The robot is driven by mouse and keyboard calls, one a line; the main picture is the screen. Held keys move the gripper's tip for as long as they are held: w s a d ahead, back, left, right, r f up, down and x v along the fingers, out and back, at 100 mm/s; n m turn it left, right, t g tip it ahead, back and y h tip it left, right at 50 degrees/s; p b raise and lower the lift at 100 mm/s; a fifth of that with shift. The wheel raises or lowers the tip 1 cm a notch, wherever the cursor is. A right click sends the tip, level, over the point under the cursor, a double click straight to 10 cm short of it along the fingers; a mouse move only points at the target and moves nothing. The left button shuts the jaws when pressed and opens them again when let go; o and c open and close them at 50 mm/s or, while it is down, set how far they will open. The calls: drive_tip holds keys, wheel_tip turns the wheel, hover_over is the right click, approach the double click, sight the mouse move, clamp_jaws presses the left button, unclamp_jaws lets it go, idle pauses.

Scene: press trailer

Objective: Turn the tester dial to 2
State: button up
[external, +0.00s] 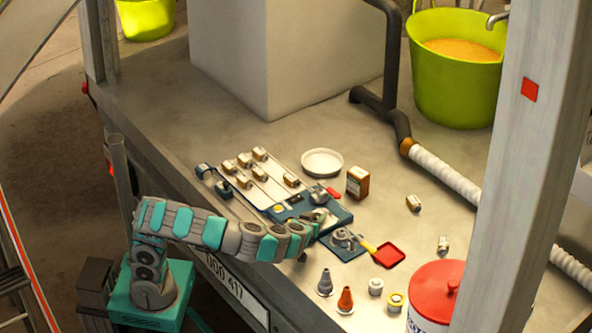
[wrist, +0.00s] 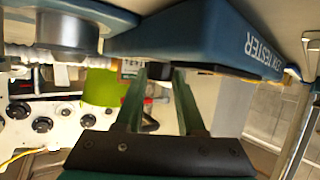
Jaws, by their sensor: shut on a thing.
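The blue can tester (external: 338,214) lies on the bench at the front, by the end of my arm. In the wrist view the tester (wrist: 215,35) fills the top, its lettering upside down. My gripper (external: 318,222) is at the tester's near side. In the wrist view my gripper (wrist: 159,74) has its two fingers on either side of a small dark piece, which looks like the tester dial (wrist: 158,71), against the tester's face. The dial's marks and pointer cannot be read, and my arm hides it in the external view.
A blue plate with a round metal part (external: 343,238) sits right of the tester. A red scoop (external: 388,256), cone nozzles (external: 345,299) and a red-lidded tub (external: 437,288) stand further right. A rack of small cans (external: 260,172) is left. A white dish (external: 322,162) lies behind.

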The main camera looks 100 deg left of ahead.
clamp_jaws()
